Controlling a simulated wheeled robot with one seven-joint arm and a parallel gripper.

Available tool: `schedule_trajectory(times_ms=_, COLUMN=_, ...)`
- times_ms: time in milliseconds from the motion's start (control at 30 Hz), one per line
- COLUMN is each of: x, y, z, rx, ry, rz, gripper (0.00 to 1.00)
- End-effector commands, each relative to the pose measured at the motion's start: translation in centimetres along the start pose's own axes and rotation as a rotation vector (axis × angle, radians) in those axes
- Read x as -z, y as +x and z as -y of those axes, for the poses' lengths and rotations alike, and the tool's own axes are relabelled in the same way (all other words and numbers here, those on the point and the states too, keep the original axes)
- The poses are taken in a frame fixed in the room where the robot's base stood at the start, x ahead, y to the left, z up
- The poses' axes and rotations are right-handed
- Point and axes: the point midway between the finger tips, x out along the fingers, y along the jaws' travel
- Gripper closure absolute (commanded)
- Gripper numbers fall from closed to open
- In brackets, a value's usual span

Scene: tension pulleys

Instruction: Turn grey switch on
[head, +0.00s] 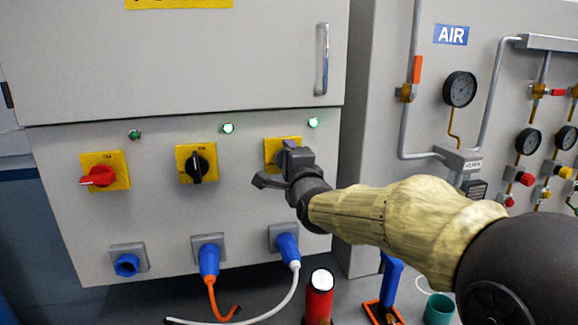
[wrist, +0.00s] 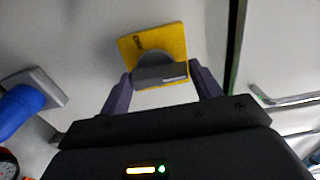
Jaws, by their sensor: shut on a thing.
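The grey switch (wrist: 160,74) sits on a yellow plate (wrist: 157,44) in the wrist view, its bar lying nearly level across the picture. My gripper (wrist: 163,84) has one finger on each side of the bar and is shut on it. In the head view my gripper (head: 280,166) is at the rightmost yellow plate (head: 270,146) and hides the grey switch. The green lamp (head: 313,122) above and right of that plate is lit.
A red switch (head: 98,177) and a black switch (head: 197,167) are to the left. Blue plugs with an orange and a white cable (head: 289,291) hang below. A door handle (head: 322,58) is above right. A red cylinder (head: 319,296) stands below my arm.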

Motion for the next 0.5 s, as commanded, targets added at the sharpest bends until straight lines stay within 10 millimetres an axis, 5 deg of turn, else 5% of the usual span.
schedule_trajectory(times_ms=233, x=0.04, y=0.00, z=-0.15, rx=-0.004, ry=0.006, rz=-0.001, gripper=0.59)
schedule_trajectory(times_ms=267, x=0.04, y=0.00, z=-0.15, rx=-0.004, ry=0.006, rz=-0.001, gripper=0.31)
schedule_trajectory(times_ms=333, x=0.04, y=0.00, z=-0.14, rx=-0.003, ry=0.005, rz=-0.001, gripper=0.17)
schedule_trajectory(times_ms=500, x=0.04, y=0.00, z=-0.09, rx=-0.002, ry=0.003, rz=-0.001, gripper=0.15)
